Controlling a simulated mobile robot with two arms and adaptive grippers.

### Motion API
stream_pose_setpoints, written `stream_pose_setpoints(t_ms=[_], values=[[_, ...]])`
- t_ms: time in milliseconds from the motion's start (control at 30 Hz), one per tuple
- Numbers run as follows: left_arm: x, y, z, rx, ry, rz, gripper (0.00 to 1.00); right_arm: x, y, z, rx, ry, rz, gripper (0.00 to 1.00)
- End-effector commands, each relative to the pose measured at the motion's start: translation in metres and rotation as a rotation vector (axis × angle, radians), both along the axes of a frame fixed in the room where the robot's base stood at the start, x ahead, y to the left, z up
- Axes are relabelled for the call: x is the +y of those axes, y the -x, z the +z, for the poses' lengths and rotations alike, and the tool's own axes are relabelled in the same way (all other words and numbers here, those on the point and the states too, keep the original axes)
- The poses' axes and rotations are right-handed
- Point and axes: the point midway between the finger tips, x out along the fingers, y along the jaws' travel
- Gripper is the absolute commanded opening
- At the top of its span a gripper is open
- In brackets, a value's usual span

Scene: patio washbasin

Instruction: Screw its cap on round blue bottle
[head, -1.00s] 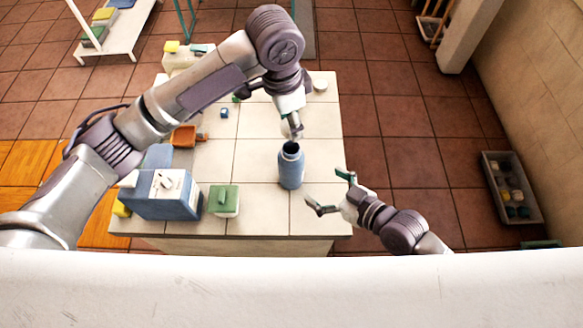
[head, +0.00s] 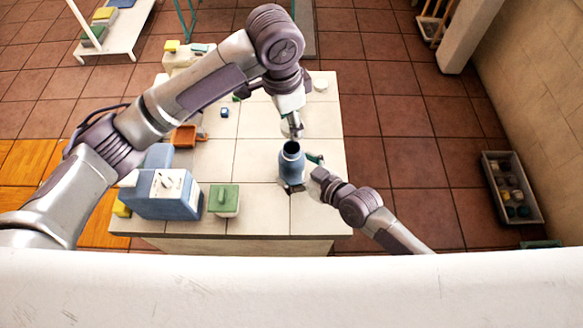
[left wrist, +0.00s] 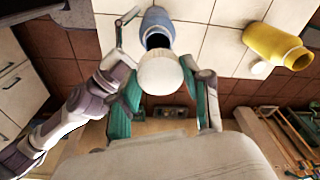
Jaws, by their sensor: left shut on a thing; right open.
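The round blue bottle (head: 291,168) stands upright on the tiled table, its dark mouth open at the top. In the left wrist view the bottle (left wrist: 157,20) shows behind a white rounded cap (left wrist: 160,74). My left gripper (head: 293,132) is shut on this cap and is just above the bottle's mouth in the head view; the cap is hard to make out there. My right gripper (head: 303,173) is open, low at the bottle's right, with its fingers on either side of the body. I cannot tell whether they touch it.
A blue box (head: 160,193) and a green-lidded container (head: 224,200) stand left of the bottle. An orange dustpan-like thing (head: 184,136) lies farther back. The left wrist view shows a yellow bottle (left wrist: 276,45). The table right of the bottle is mostly clear.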

Motion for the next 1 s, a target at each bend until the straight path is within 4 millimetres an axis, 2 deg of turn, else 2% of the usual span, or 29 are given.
stream_pose_setpoints(t_ms=[200,500,1000], values=[[-0.0001,0.0001,0.0001,0.0,0.0,0.0,0.38,0.0101,-0.0101,-0.0054,-0.001,0.001,0.001,0.97],[-0.0001,0.0001,0.0,0.0,0.0,0.0,0.38,0.0108,-0.0105,-0.006,-0.001,0.001,0.0,0.97],[-0.0001,0.0001,0.0,0.0,0.0,0.0,0.38,0.0105,-0.0103,-0.0061,-0.001,0.001,0.0,0.14]])
